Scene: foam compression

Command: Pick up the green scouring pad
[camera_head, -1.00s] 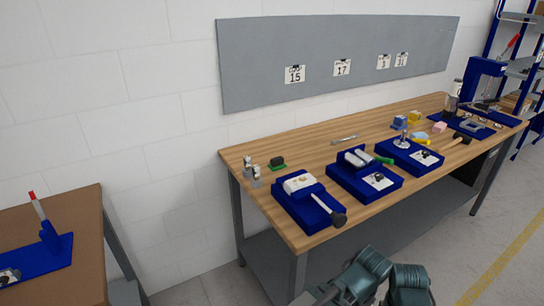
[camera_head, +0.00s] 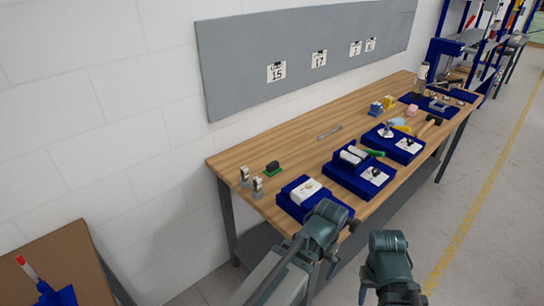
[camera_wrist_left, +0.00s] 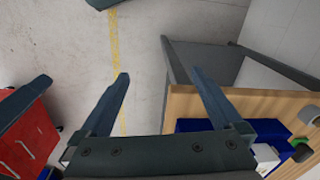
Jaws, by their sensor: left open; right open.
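The green scouring pad (camera_head: 271,174) lies on the wooden bench near its left end in the head view, with a dark block on top covering most of it. A green edge beside a dark block shows at the right of the left wrist view (camera_wrist_left: 304,141). My left gripper (camera_wrist_left: 159,74) is open and empty, off the bench's edge and well apart from the pad. In the head view its arm comes up in front of the nearest blue tray. My right gripper (camera_head: 366,288) is low in front of the bench, away from the pad, open, with its fingers partly hidden.
Two small grey fixtures (camera_head: 257,188) stand left of the pad. A blue tray (camera_head: 291,208) with a white block sits to its right, and another blue tray (camera_head: 345,181) is further along. A metal bar (camera_head: 329,132) lies behind.

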